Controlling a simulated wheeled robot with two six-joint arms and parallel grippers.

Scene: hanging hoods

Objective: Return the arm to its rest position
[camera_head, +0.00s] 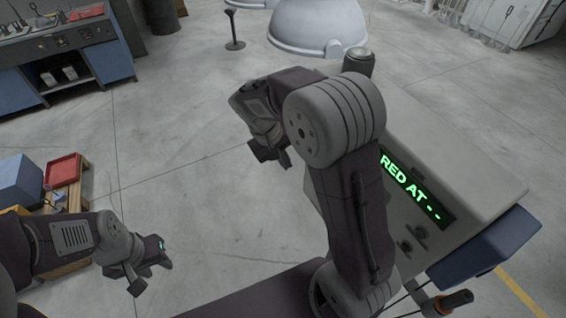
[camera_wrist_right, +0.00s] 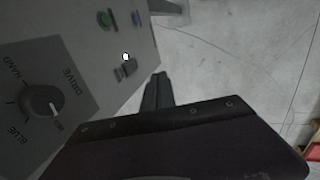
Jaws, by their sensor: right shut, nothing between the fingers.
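My right arm rises at the middle of the head view, bent at its round grey joint. Its gripper (camera_head: 270,153) hangs over the floor, left of the console. In the right wrist view my right gripper (camera_wrist_right: 158,92) is shut with its fingers together and empty, apart from the panel at the left. My left gripper (camera_head: 150,274) hangs low at the left, over bare floor. It is small and angled, so I cannot tell whether its fingers are apart. I see nothing held in it.
The console (camera_head: 458,135) with a green-lit display (camera_head: 413,188) stands close right of my right arm. Its panel knob (camera_wrist_right: 42,102) shows in the wrist view. A pale hood (camera_head: 318,32) is behind.

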